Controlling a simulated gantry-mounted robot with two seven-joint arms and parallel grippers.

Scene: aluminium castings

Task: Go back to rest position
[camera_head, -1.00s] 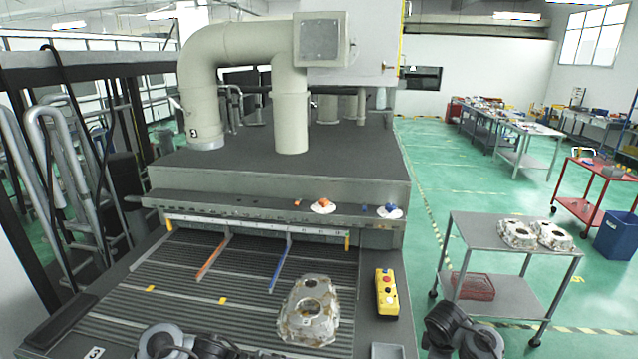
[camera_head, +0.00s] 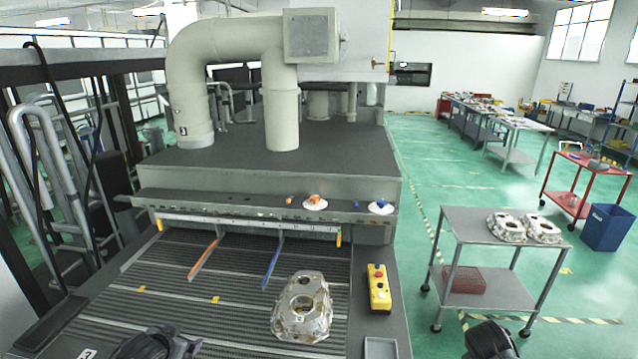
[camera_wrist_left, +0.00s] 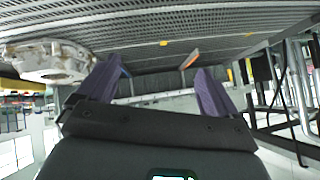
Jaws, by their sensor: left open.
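A metal casting (camera_head: 302,307) with a round opening lies on the slatted conveyor bed (camera_head: 225,318) of the big grey machine. It also shows at the left of the left wrist view (camera_wrist_left: 45,62). My left gripper (camera_wrist_left: 157,68) is open, its two purple fingers spread with nothing between them, apart from the casting.
A yellow button box (camera_head: 378,288) stands right of the conveyor. A grey cart (camera_head: 465,222) with two castings (camera_head: 524,228) and a red basket (camera_head: 464,280) stands at the right. Railings (camera_head: 45,190) stand at the left. Green floor is open beyond the cart.

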